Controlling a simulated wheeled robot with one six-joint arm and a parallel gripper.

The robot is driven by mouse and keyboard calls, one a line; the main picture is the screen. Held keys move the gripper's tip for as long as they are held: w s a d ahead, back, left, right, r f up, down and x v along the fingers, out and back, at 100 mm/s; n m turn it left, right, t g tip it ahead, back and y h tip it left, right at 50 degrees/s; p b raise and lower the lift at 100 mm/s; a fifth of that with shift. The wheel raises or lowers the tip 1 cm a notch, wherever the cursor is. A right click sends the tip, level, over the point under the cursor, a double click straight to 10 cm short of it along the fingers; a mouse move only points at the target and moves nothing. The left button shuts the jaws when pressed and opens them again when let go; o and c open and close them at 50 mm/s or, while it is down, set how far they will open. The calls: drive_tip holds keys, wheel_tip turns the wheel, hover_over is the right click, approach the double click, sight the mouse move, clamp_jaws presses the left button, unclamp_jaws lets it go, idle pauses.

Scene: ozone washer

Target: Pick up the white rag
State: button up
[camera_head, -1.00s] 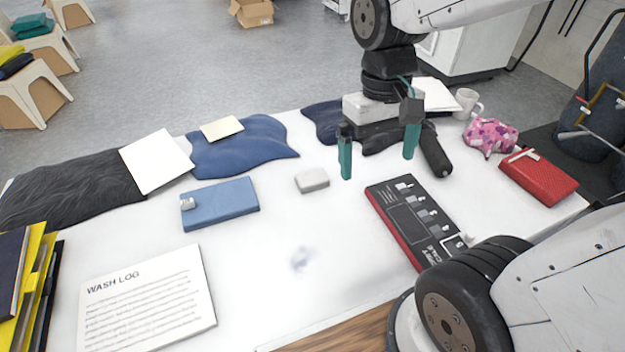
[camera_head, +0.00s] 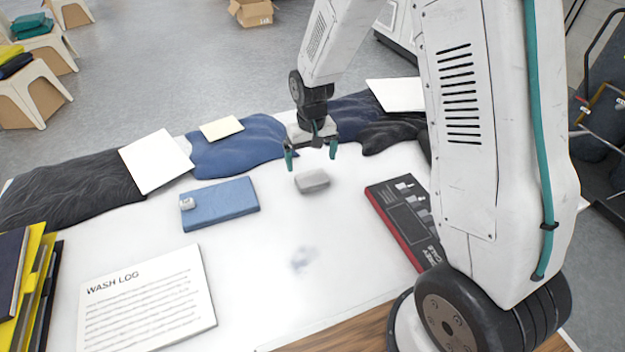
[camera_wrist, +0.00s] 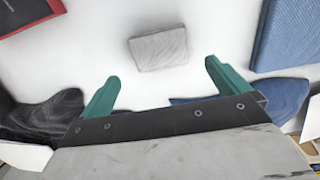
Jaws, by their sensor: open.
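The white rag (camera_head: 312,181) looks like a small light-grey folded block, flat on the white table near its middle. In the wrist view the rag (camera_wrist: 158,48) lies past the fingertips, roughly centred between them. My gripper (camera_head: 312,160) has two green fingers, spread apart with nothing between them. It hangs above and just behind the rag in the head view, not touching it. Both fingers also frame the wrist view (camera_wrist: 162,70).
A blue folded cloth (camera_head: 225,204) with a small pale piece on it lies left of the rag. A black-and-red box (camera_head: 405,215) lies to the right. Dark cloths (camera_head: 240,147) line the back edge. A wash log sheet (camera_head: 145,305) lies front left.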

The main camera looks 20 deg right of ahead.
sight(312, 176)
drive_tip(key=f, duration=0.6)
drive_tip(key=shift+s+f, duration=0.2)
drive_tip(key=shift+f, duration=0.05)
drive_tip(key=c, duration=1)
drive_tip(key=shift+r, duration=0.1)
